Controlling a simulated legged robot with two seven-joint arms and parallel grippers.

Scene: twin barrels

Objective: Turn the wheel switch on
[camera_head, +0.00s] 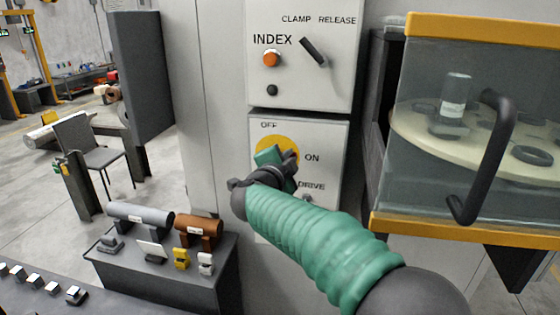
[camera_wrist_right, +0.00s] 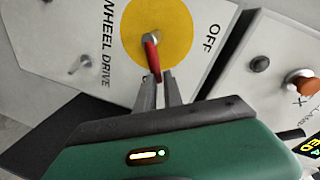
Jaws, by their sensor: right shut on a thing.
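The wheel switch is a yellow disc (camera_head: 270,143) on a light grey panel, with OFF at its upper left and ON at its right in the head view. In the right wrist view the disc (camera_wrist_right: 134,28) carries a red handle (camera_wrist_right: 151,56) on a grey pivot. My right gripper (camera_wrist_right: 160,84) is shut on the handle's outer end. In the head view my right gripper (camera_head: 279,164) covers the handle and part of the disc. The handle runs down from the pivot in the wrist view; the ON mark is hidden there. My left gripper is not in view.
Above is an INDEX panel (camera_head: 330,83) with an orange button and black lever. At right stands a yellow-framed glass case (camera_head: 460,222) with a protruding dark handle (camera_head: 501,145). A dark bench (camera_head: 205,267) with several small parts stands at lower left.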

